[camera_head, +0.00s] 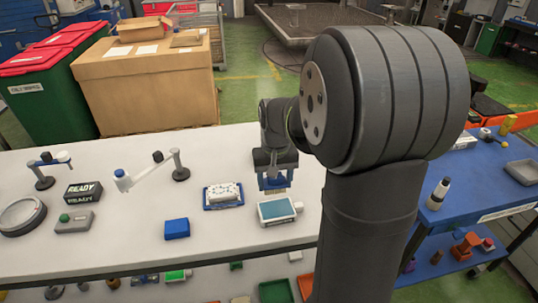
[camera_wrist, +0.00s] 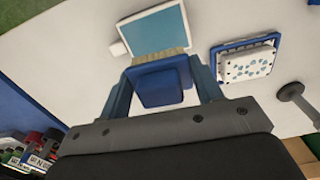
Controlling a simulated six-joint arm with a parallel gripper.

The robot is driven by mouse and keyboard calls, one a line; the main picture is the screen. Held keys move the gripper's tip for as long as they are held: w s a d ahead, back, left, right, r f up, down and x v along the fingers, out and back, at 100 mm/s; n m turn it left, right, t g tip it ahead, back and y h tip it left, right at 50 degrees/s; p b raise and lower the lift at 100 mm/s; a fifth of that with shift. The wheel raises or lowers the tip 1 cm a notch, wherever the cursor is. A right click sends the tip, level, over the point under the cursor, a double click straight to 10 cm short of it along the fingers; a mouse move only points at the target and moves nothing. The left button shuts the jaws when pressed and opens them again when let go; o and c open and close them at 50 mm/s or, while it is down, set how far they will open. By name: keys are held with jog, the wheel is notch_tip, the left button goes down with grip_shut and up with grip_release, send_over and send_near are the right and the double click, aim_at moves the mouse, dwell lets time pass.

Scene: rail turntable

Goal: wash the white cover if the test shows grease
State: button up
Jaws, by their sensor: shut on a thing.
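My gripper (camera_head: 272,178) is shut on a blue brush (camera_wrist: 160,85) with tan bristles, held between the two fingers in the wrist view. In the head view the brush (camera_head: 274,184) is just behind and above a white-rimmed pan (camera_head: 278,210) with a teal surface. In the wrist view the bristles overlap the near edge of the pan (camera_wrist: 157,27); I cannot tell if they touch it. The white cover (camera_head: 223,192), with teal-grey spots, lies on a blue tray (camera_head: 207,207) left of the pan. It also shows in the wrist view (camera_wrist: 248,65).
A blue block (camera_head: 177,228) lies at the front of the white table. At left are a READY sign block (camera_head: 83,191), a grey box with a green button (camera_head: 74,222), a round dish (camera_head: 22,215) and a stand (camera_head: 180,168). A blue bench (camera_head: 480,200) holds a bottle (camera_head: 438,194).

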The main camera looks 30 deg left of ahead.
aim_at(277, 209)
jog(key=shift+s+d+f+n, duration=0.4)
jog(key=shift+s+d, duration=0.05)
jog(key=shift+d, duration=0.2)
jog(key=shift+f, duration=2.4)
jog(key=shift+f, duration=0.55)
jog(key=shift+r, duration=3.5)
